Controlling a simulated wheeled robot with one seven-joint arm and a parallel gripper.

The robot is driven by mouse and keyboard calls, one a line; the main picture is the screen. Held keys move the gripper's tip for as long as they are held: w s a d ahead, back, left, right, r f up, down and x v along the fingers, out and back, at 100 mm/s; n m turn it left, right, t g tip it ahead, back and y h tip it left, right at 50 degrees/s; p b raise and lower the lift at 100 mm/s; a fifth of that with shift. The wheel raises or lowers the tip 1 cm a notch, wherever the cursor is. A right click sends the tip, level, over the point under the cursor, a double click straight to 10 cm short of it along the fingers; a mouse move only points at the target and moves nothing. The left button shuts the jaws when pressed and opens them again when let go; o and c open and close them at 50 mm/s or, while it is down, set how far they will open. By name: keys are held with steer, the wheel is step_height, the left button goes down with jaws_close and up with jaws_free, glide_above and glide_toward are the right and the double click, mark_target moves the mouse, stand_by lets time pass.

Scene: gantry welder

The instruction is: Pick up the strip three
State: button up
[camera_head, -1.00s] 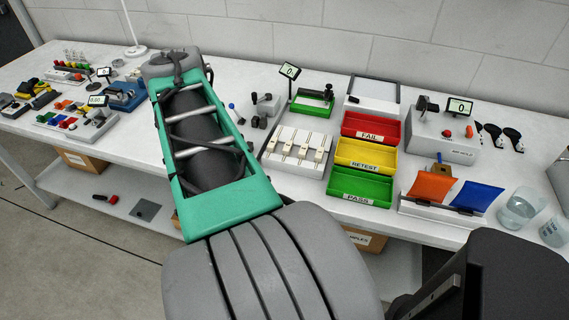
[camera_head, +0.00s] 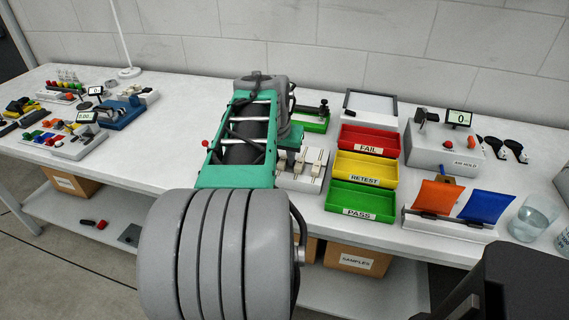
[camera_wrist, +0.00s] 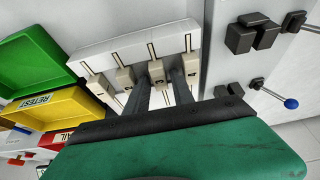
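The white strip rack (camera_head: 287,183) stands on the bench, left of the coloured trays, partly covered by my arm in the head view. It also shows in the wrist view (camera_wrist: 92,60), holding several strips with beige blocks. My gripper (camera_wrist: 161,84) is over the rack, with its two dark fingers apart. One strip (camera_wrist: 157,70) shows between the fingers; another strip (camera_wrist: 125,77) lies to the left and one (camera_wrist: 190,66) to the right. I cannot read the numbers, so I cannot tell which is strip three. Contact is unclear.
Red FAIL (camera_head: 369,140), yellow RETEST (camera_head: 365,169) and green PASS (camera_head: 360,201) trays stand right of the rack. A grey station with a blue-knobbed lever (camera_wrist: 291,103) lies close on the rack's other side. A grey tester (camera_head: 440,152) stands farther right.

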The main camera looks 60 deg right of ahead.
steer(key=shift+c, duration=0.3)
jaws_close()
steer(key=shift+r, duration=0.15)
